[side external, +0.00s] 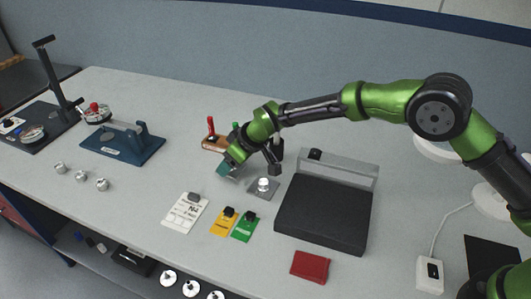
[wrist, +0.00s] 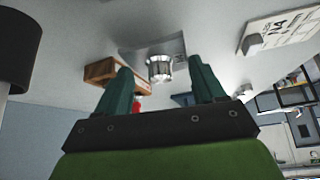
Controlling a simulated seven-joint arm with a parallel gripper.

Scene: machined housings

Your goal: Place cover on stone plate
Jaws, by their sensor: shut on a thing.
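The silver round part (side external: 264,184), which seems to be the cover, shows at a small grey square pad (side external: 254,193). In the wrist view the silver part (wrist: 159,68) appears between the teal fingers of my gripper (wrist: 162,68), with the grey pad (wrist: 172,47) beyond it. My gripper (side external: 228,169) is low over the table, just left of the pad in the side view, and shut on the part. The finger contact is too small to make out. The dark slab (side external: 322,218), which looks like the stone plate, lies to the right with its top bare.
A clear upright panel (side external: 340,172) stands along the slab's back edge. A wooden block (side external: 213,144) with a red handle is behind my gripper. Yellow (side external: 223,222) and green (side external: 245,226) cards, a white card (side external: 184,213) and a red pouch (side external: 310,266) lie in front.

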